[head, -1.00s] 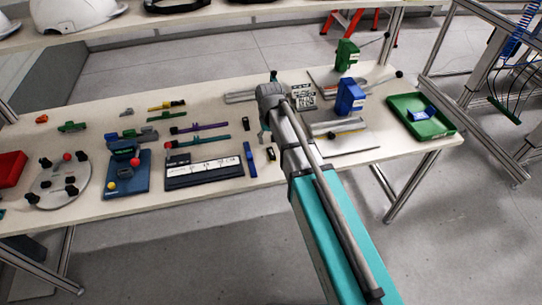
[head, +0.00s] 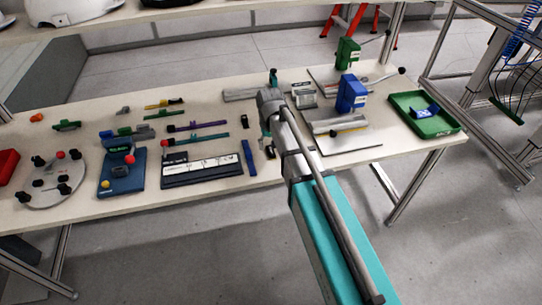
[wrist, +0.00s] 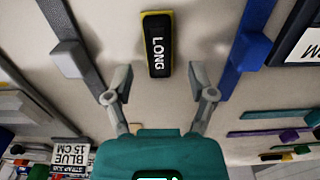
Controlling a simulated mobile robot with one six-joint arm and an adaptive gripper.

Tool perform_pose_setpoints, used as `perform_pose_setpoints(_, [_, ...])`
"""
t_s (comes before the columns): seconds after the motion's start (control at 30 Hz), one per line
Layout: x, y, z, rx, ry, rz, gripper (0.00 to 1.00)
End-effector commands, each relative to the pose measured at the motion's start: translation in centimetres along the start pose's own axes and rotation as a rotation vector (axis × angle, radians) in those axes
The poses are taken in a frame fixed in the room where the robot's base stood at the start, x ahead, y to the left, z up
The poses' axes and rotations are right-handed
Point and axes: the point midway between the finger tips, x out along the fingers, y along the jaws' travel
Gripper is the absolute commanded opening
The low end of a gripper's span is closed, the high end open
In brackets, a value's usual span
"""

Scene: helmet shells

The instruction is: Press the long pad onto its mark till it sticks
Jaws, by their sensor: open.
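The long pad (wrist: 158,45) is a black block with rounded corners, lettered LONG, with a yellow edge showing around one end and side. It lies on the pale table top. My gripper (wrist: 163,84) is open and empty, its two grey fingers spread to either side of the pad's near end. I cannot tell how high the fingers are above the table. In the head view, a small black piece (head: 270,152) that looks like this pad lies just in front of my gripper (head: 266,138). I cannot make out a separate mark for the pad.
A blue strap (wrist: 246,52) lies right of the pad in the wrist view and a grey strap (wrist: 70,45) left. In the head view, a dark board (head: 203,170), a blue stand (head: 122,172) and a green tray (head: 428,114) share the table (head: 330,168).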

Motion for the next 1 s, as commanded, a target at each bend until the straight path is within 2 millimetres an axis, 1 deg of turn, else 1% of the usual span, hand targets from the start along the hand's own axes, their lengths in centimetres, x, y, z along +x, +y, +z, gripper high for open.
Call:
perform_pose_setpoints(0.03, [0.66,0.00,0.00,0.000,0.000,0.000,0.71])
perform_pose_setpoints(0.2, [1.10,0.00,0.00,0.000,0.000,0.000,0.71])
perform_pose_setpoints(0.8, [1.05,0.01,0.00,0.000,0.000,0.000,0.71])
perform_pose_setpoints(0.83, [1.05,0.01,0.00,0.000,0.000,0.000,0.70])
perform_pose_setpoints(0.87, [1.05,0.01,0.00,0.000,0.000,0.000,0.64])
perform_pose_setpoints(1.0, [1.05,0.01,0.00,0.000,0.000,0.000,0.38])
